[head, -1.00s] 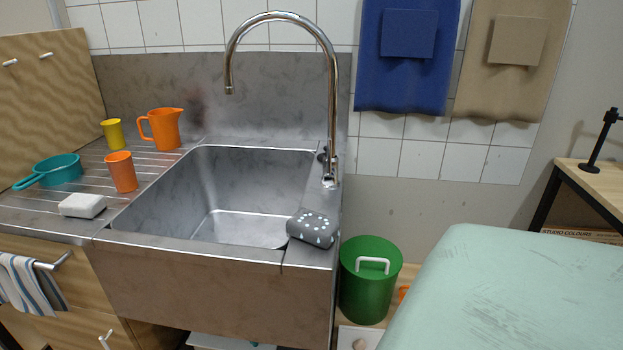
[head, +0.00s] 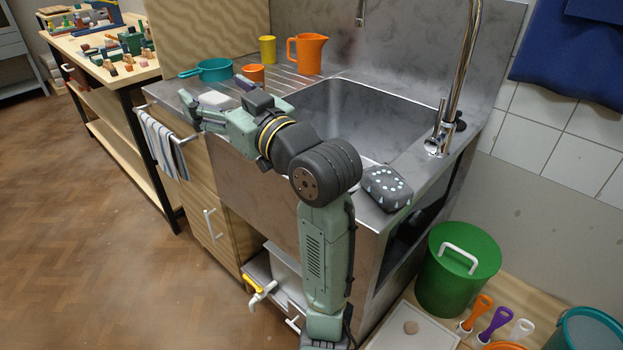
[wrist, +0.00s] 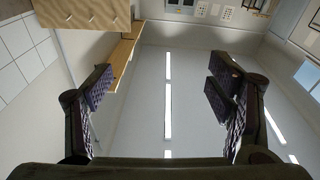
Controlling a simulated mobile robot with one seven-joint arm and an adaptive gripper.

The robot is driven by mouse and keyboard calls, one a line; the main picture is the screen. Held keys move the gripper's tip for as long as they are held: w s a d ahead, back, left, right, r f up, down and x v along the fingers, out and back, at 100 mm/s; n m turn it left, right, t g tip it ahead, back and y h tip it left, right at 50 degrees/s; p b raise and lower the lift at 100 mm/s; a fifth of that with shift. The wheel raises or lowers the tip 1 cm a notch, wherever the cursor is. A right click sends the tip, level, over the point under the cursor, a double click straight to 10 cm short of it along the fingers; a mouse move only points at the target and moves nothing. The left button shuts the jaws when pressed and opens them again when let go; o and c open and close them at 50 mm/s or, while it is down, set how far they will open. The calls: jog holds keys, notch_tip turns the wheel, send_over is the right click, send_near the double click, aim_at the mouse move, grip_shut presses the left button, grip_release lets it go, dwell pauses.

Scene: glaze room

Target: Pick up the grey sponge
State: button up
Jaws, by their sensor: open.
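The grey sponge (head: 387,188), dark with pale spots, lies on the front right corner of the steel sink's rim in the head view. My gripper (head: 212,98) is at the left over the drainboard's front edge, well apart from the sponge. In the wrist view my gripper (wrist: 163,100) is open with nothing between its fingers, and it faces the wall and ceiling. The sponge does not show in the wrist view.
A white block (head: 213,99) is close behind my gripper. A teal pan (head: 214,70), yellow cup (head: 267,49), orange cup (head: 254,73) and orange jug (head: 307,54) stand on the drainboard. The tap (head: 459,80) rises behind the sponge. A green bin (head: 456,270) stands lower right.

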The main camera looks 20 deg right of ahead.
jog(key=s+d+f+m+g+h, duration=0.1)
jog(key=s+d+f+h, duration=0.15)
jog(key=d, duration=0.45)
jog(key=s+d+f+m+h, duration=0.1)
jog(key=s+d+f, duration=0.25)
jog(key=d, duration=0.35)
jog(key=m+g+h, duration=0.3)
jog(key=g, duration=0.1)
send_near(390, 182)
jog(key=x, duration=0.5)
jog(key=shift+d+f, duration=0.15)
jog(key=shift+d, duration=0.1)
jog(key=shift+a+p+x, duration=0.15)
jog(key=shift+p+x, duration=0.35)
jog(key=shift+x, duration=0.9)
jog(key=shift+a+p+x, duration=0.15)
jog(key=shift+p+x, duration=0.35)
jog(key=shift+x, duration=0.9)
jog(key=c, duration=1.1)
jog(key=shift+o, duration=0.2)
